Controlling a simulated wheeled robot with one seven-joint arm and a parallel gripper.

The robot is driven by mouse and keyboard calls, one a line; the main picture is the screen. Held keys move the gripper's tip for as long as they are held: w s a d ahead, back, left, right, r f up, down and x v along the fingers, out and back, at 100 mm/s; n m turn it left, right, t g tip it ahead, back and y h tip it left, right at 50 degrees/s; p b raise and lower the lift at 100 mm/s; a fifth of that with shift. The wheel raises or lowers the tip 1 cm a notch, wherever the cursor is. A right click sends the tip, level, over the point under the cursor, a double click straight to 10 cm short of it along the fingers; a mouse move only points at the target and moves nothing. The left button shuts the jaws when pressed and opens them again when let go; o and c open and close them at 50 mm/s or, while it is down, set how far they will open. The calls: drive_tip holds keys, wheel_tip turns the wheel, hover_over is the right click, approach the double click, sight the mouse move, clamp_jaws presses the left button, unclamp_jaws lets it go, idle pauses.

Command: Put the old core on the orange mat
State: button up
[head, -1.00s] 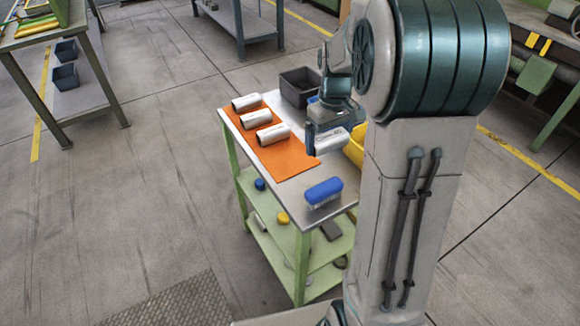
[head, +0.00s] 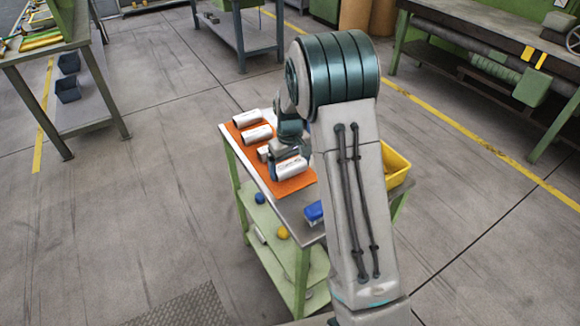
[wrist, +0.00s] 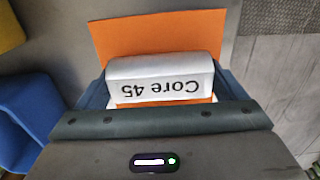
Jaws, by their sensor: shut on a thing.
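My gripper (head: 289,160) is shut on a white cylindrical core (head: 291,169). In the wrist view the core (wrist: 160,70) lies crosswise between the jaws and bears the print "Core 45", upside down. The orange mat (head: 297,184) lies on the trolley's top, and the held core is over its near part. The mat also fills the ground behind the core in the wrist view (wrist: 155,32). I cannot tell whether the core touches it.
A blue object (head: 314,212) stands on the bare metal top near the mat; it shows at left in the wrist view (wrist: 28,115). A yellow bin (head: 396,165) is at the trolley's right, partly behind my arm. The lower shelf (head: 270,228) holds small items.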

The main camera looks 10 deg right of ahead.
sight(290, 165)
drive_tip(key=shift+f, duration=0.55)
drive_tip(key=shift+f, duration=0.1)
drive_tip(key=shift+f, duration=0.15)
drive_tip(key=o, duration=1)
drive_tip(key=shift+c, duration=0.2)
wheel_tip(290, 165, up, 12)
drive_tip(key=s+r+m+t, duration=0.1)
drive_tip(key=s+r, duration=0.3)
drive_tip(key=s, duration=0.3)
drive_tip(key=s+r+m, duration=0.1)
drive_tip(key=s+r, duration=0.2)
drive_tip(key=s, duration=0.3)
drive_tip(key=s+f+m+t, duration=0.1)
drive_tip(key=s+t, duration=0.1)
drive_tip(key=s, duration=1.3)
drive_tip(key=shift+m+b, duration=0.3)
drive_tip(key=shift+b, duration=0.1)
drive_tip(key=shift+f, duration=0.1)
